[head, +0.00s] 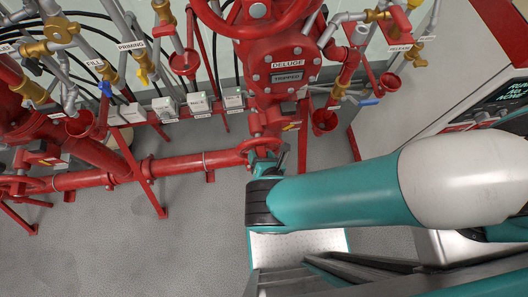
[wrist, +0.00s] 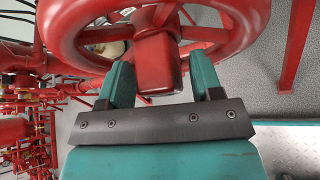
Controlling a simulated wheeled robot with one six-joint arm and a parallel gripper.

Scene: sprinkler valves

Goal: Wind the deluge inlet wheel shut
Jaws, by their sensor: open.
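A red handwheel (wrist: 235,30) fills the top of the wrist view, with its rim, spokes and a blocky red part (wrist: 158,62) at its near side. In the head view this small red wheel (head: 255,144) sits low on the red pipework below the deluge valve and is partly hidden by my arm. My gripper (wrist: 162,78) is open, with one teal finger on each side of the blocky red part. The fingers look close to it; I cannot tell whether they touch. The gripper also shows small in the head view (head: 265,158).
The red deluge valve (head: 268,68) carries DELUGE and TRIPPED labels and a larger red wheel (head: 258,10) above. A horizontal red pipe (head: 190,163) on braced legs runs left. A control panel (head: 500,108) stands at right. Grey floor (head: 130,240) is open at lower left.

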